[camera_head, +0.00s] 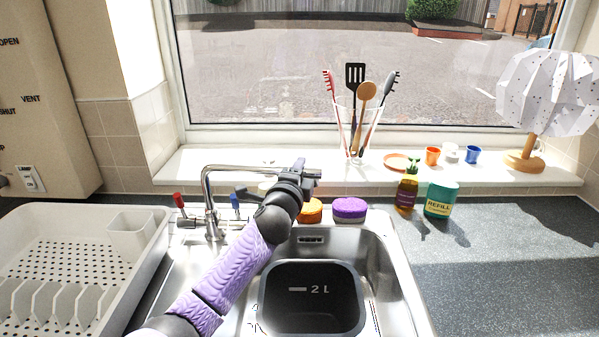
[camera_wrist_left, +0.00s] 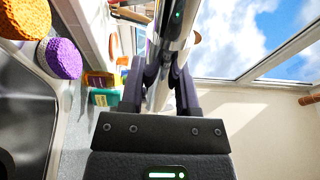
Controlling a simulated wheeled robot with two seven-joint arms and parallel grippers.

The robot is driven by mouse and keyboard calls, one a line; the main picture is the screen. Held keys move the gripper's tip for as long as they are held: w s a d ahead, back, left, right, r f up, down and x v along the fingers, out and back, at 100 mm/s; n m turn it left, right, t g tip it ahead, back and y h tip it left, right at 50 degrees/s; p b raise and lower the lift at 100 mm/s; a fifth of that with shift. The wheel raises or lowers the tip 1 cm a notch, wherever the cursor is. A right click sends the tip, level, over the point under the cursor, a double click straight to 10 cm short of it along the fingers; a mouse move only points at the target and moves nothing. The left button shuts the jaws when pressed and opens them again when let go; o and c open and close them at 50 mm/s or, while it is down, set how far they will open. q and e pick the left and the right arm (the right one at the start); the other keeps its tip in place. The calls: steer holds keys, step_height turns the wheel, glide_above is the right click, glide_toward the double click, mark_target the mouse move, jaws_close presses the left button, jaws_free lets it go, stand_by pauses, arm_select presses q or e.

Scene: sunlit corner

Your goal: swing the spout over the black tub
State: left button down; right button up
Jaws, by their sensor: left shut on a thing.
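The chrome spout (camera_head: 245,169) rises from the tap at the back left of the sink and runs to the right along the sink's back edge. My left gripper (camera_head: 303,176) is shut on the spout near its free end and hides part of it. In the left wrist view the spout (camera_wrist_left: 169,40) runs between the two dark fingers of this gripper (camera_wrist_left: 164,72). The black tub (camera_head: 312,312), marked 2 L, sits in the sink, nearer to me than the spout's end. My right gripper is in neither view.
Tap handles, red (camera_head: 179,200) and blue (camera_head: 235,201), flank the spout's base. Orange (camera_head: 311,211) and purple (camera_head: 350,208) sponges sit behind the sink. An amber bottle (camera_head: 405,196) and a teal refill jar (camera_head: 441,199) stand right. A drying rack (camera_head: 70,262) fills the left. The right worktop is mostly clear.

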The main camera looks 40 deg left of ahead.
arm_select(q)
steer(key=shift+s+d+h+p, duration=0.2)
steer(key=shift+s+h+p, duration=0.1)
steer(key=shift+p, duration=0.15)
steer(key=s+d+m+t+h+p, duration=0.1)
steer(key=s+d+m+h+p, duration=0.2)
steer(key=s+m+h+p, duration=0.3)
steer(key=shift+s+d+m+t+h+p, duration=0.15)
steer(key=shift+s+m+t+h+p, duration=0.2)
steer(key=shift+s+h, duration=1.85)
steer(key=shift+s+y, duration=0.3)
steer(key=shift+c, duration=1.7)
jaws_free()
